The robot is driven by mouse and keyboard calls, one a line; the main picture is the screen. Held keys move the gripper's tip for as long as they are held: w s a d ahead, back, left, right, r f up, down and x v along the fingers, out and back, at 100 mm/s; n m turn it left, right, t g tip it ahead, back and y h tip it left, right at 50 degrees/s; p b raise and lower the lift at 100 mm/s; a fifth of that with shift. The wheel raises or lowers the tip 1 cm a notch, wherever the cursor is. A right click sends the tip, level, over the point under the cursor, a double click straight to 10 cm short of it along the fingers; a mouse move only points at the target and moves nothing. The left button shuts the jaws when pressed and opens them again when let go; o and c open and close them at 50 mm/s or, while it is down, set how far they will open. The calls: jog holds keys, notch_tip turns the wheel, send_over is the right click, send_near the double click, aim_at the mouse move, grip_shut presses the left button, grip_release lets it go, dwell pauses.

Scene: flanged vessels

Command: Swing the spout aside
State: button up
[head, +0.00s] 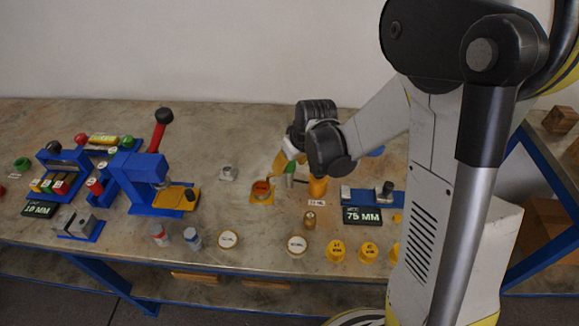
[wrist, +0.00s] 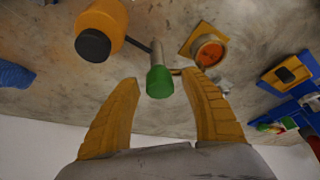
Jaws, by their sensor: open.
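The spout is a grey upright piece with a green cap (wrist: 159,80), joined by a thin dark rod to a yellow post with a black end (wrist: 100,30). A cup with orange contents (wrist: 208,52) stands on a yellow square plate beside it. My gripper (wrist: 160,76) is open, its yellow fingers on either side of the green cap with gaps showing. Whether a finger touches the spout I cannot tell.
A blue press (head: 140,175) and other blue fixtures stand left on the bench (head: 110,240). A "75 MM" sign (head: 362,216) and blue fixture (head: 365,197) are right of the post. Round lids (head: 228,239) and yellow caps (head: 337,252) line the front edge.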

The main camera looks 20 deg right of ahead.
grip_shut()
dwell(0.5)
jog(key=m+h, duration=0.1)
jog(key=m, duration=0.2)
jog(key=shift+m+h, duration=0.3)
jog(key=shift+m, duration=0.1)
jog(key=m, duration=0.2)
jog(key=m+h, duration=0.1)
jog(key=m, duration=0.1)
jog(key=shift+m+h+b, duration=0.3)
jog(key=shift+b, duration=0.1)
jog(key=m+g+h, duration=0.1)
jog(key=m, duration=0.3)
jog(key=shift+m+g+h, duration=0.6)
jog(key=shift+m+g, duration=0.1)
jog(key=shift+m, duration=1.2)
